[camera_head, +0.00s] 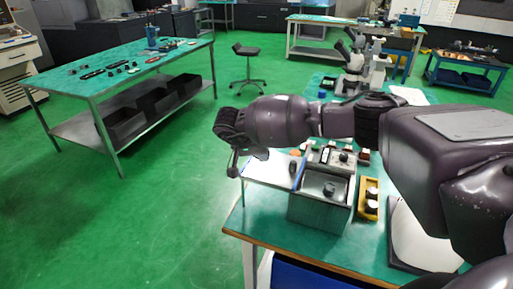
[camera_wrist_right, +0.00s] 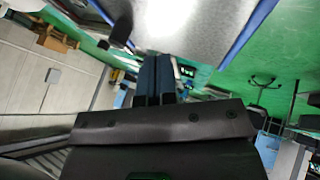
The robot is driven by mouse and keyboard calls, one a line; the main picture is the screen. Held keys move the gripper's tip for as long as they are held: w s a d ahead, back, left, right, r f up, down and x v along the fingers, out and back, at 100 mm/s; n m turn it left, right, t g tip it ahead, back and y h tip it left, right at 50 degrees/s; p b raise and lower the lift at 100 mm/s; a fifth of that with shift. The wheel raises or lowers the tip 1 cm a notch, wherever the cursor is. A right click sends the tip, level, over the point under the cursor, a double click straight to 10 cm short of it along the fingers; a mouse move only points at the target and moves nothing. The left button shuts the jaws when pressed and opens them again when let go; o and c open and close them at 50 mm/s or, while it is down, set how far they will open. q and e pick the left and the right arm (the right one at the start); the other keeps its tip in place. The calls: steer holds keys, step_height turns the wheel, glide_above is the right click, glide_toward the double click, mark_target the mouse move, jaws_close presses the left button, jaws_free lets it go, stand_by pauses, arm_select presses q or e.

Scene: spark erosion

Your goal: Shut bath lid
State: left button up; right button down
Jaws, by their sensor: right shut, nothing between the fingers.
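The bath (camera_head: 318,211) is a grey open-topped box on the green bench, with a small dark part inside it. A pale flat panel with blue edging, apparently the bath lid (camera_head: 270,173), stands open at its left side. A shiny metal plate with blue edges, apparently the same lid, fills the top of the right wrist view (camera_wrist_right: 190,25). My right gripper (camera_head: 234,172) hangs beside the panel's left end, shut and empty. Its closed fingers (camera_wrist_right: 155,60) point toward the plate in the wrist view; whether they touch it is unclear. My left gripper is not in view.
A yellow tray (camera_head: 369,205) with small pieces stands right of the bath. A control box (camera_head: 338,157) is behind it, and a microscope (camera_head: 363,75) farther back. A green table (camera_head: 115,70) and stool (camera_head: 247,52) stand away at left. The floor left of the bench is clear.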

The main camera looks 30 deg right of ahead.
mark_target(282, 170)
steer(key=x, duration=0.4)
steer(key=shift+s+d, duration=0.2)
steer(key=shift+d, duration=0.1)
steer(key=shift+s+d+r+p, duration=0.1)
steer(key=shift+s+d+p, duration=0.5)
steer(key=shift+s+d, duration=0.5)
steer(key=shift+d, duration=0.1)
steer(key=shift+d, duration=0.1)
